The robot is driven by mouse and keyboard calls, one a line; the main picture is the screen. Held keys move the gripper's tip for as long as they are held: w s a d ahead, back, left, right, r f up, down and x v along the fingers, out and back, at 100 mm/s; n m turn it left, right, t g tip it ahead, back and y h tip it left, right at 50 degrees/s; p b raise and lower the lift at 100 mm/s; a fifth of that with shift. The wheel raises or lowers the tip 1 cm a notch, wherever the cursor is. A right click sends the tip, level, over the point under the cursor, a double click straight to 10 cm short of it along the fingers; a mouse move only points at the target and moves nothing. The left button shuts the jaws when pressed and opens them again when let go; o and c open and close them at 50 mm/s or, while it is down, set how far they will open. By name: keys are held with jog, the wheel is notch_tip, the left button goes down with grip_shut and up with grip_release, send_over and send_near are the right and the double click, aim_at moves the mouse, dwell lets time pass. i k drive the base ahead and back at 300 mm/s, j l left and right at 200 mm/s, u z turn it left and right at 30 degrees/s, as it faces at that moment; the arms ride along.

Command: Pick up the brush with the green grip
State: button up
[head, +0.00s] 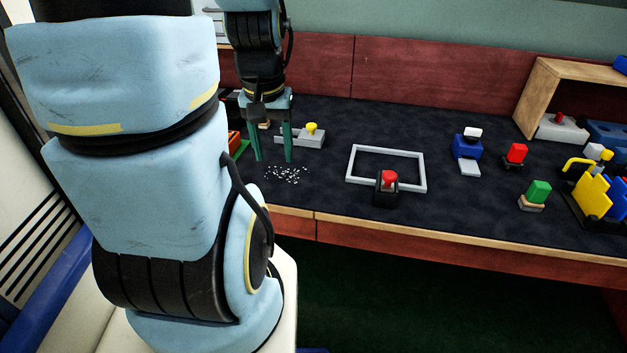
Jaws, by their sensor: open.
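The brush with the green grip seems to be the small piece at the right front of the table: a green block-shaped grip (539,191) on a tan body with a grey underside. It stands upright near the front edge, with nothing in front of it. My gripper (274,160) is at the left of the table, far from the green grip. Its two teal fingers point down, apart, with nothing seen between them. They are above or beside a patch of white bits (286,174).
A grey frame (424,172) lies mid-table, with a red-topped black piece (388,188) at its front side. A blue piece (467,147) and a red-topped piece (516,153) stand behind the green grip. Yellow pieces (593,196) and a wooden shelf (537,96) are at the right.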

aim_at(533, 201)
jog(key=l, duration=0.4)
jog(key=k+l+u, duration=0.15)
jog(key=l, duration=0.3)
jog(key=k+l, duration=0.1)
jog(key=l, duration=0.3)
jog(key=k+l+u, duration=0.15)
jog(key=l, duration=0.7)
jog(key=k+u, duration=0.05)
